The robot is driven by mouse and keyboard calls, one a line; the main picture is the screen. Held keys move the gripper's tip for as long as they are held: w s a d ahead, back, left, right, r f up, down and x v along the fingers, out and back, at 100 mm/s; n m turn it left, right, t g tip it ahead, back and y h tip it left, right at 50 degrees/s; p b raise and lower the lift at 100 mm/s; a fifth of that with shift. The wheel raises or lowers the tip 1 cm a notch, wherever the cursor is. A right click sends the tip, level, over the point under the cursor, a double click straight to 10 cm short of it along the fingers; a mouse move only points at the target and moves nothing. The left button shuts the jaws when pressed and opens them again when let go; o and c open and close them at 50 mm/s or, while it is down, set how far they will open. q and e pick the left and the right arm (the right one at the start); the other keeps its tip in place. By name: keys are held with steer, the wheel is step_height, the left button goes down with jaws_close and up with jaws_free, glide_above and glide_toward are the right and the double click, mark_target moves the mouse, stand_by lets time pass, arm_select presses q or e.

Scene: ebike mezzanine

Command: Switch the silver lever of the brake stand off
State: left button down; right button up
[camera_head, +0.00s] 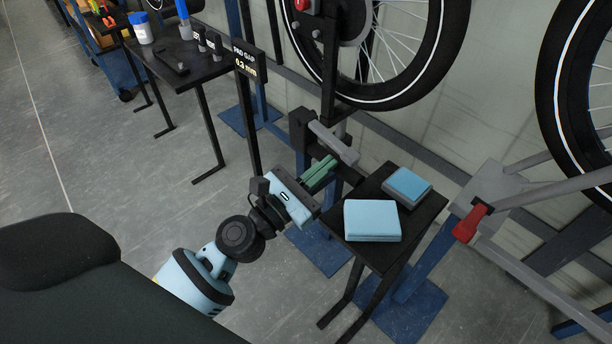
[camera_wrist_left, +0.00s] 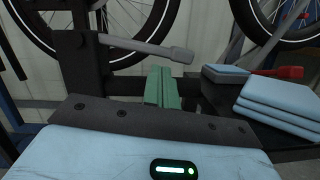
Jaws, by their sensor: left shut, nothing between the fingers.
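The silver lever (camera_head: 334,143) is a grey bar on the black bracket of the brake stand, below the wheel. In the left wrist view the silver lever (camera_wrist_left: 148,48) runs to the right from its dark pivot, close to level, with a thicker end. My left gripper (camera_head: 331,163) is shut and empty, its green fingers together just below and in front of the lever. In the left wrist view the left gripper (camera_wrist_left: 161,72) points at the lever's outer half. I cannot tell whether the fingers touch it. My right gripper is not in view.
A small black table (camera_head: 424,208) beside my left gripper carries folded blue cloths (camera_head: 372,221) and a blue-topped block (camera_head: 408,186). A red-handled lever (camera_head: 470,222) is on another stand to the right. A "PAD GAP 0.3 mm" sign (camera_head: 246,62) stands on a post left of the brake stand.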

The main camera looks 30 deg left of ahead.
arm_select(q)
steer(key=shift+w+d+r, duration=0.1)
steer(key=shift+w+d, duration=0.15)
steer(key=shift+w, duration=0.25)
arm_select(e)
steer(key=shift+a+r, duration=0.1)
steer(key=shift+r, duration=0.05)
